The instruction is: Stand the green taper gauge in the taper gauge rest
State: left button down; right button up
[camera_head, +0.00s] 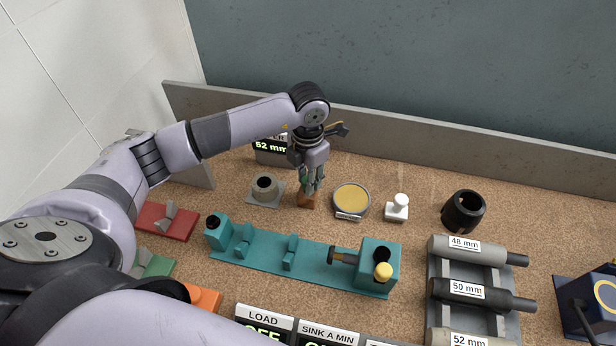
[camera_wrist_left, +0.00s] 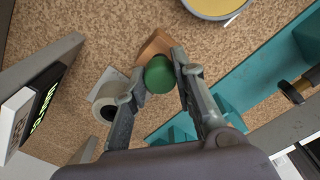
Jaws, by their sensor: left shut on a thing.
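My left gripper (camera_head: 309,192) points down at the back middle of the bench. In the left wrist view its fingers (camera_wrist_left: 158,80) are shut on the green taper gauge (camera_wrist_left: 159,73), seen end-on as a round green top. A small orange-brown block (camera_head: 306,202), perhaps the taper gauge rest, is just below the fingers; it also shows beside the gauge in the left wrist view (camera_wrist_left: 151,47). The gauge's lower end is hidden, so I cannot tell if it touches the block. My right gripper is not in view.
A grey ring on a square plate (camera_head: 264,188) stands close left of the gripper, a yellow-topped round dish (camera_head: 351,199) close right. A teal fixture (camera_head: 270,254) lies in front. A 52 mm display (camera_head: 271,149) stands behind. A white knob (camera_head: 397,207) and black ring (camera_head: 463,211) are further right.

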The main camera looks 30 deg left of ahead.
pick_arm(q)
jog(key=shift+f+b, duration=0.4)
jog(key=shift+f, duration=0.2)
jog(key=c, duration=1.2)
grip_release()
jog(key=shift+c, duration=0.2)
notch_tip(320, 180, up, 12)
